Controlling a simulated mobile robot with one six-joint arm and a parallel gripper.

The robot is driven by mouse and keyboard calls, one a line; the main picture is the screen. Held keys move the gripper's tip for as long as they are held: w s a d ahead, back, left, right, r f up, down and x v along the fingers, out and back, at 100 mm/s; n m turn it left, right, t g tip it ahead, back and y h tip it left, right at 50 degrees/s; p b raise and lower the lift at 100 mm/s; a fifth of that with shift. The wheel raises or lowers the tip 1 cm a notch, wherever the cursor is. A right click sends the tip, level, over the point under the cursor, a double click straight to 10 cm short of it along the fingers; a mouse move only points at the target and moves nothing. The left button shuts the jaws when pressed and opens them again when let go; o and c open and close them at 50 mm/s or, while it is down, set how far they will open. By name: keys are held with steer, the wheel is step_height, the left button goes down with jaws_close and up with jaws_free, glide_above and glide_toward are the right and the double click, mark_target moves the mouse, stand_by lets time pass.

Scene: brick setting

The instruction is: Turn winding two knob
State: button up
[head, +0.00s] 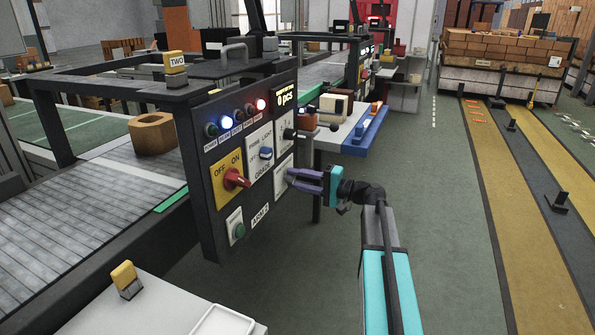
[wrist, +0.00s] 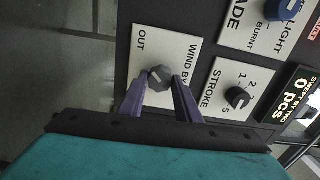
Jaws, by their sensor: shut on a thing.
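A dark control panel (head: 213,211) stands under a yellow sign reading TWO (head: 175,58). My gripper (head: 291,178), with purple fingers, reaches its right part from the right. In the wrist view, a dark faceted knob (wrist: 159,77) sits on a white plate (wrist: 150,45) marked OUT and WIND BY. My fingertips are at the knob's two sides and the gripper is shut on it. In the head view the fingers cover this knob.
The panel also bears a red OFF/ON switch (head: 236,179), a blue grade knob (head: 266,153), a green button (head: 239,231) and a black stroke knob (wrist: 238,97). A bench with blue parts (head: 365,131) stands behind my gripper. Green floor is clear to the right.

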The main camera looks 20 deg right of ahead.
steer(key=shift+m+p, duration=1.1)
steer(key=shift+p, duration=0.05)
steer(key=o, duration=1.1)
steer(key=shift+c, duration=0.2)
steer(key=p+v, duration=0.1)
steer(key=v, duration=1.3)
steer(key=shift+a, duration=0.1)
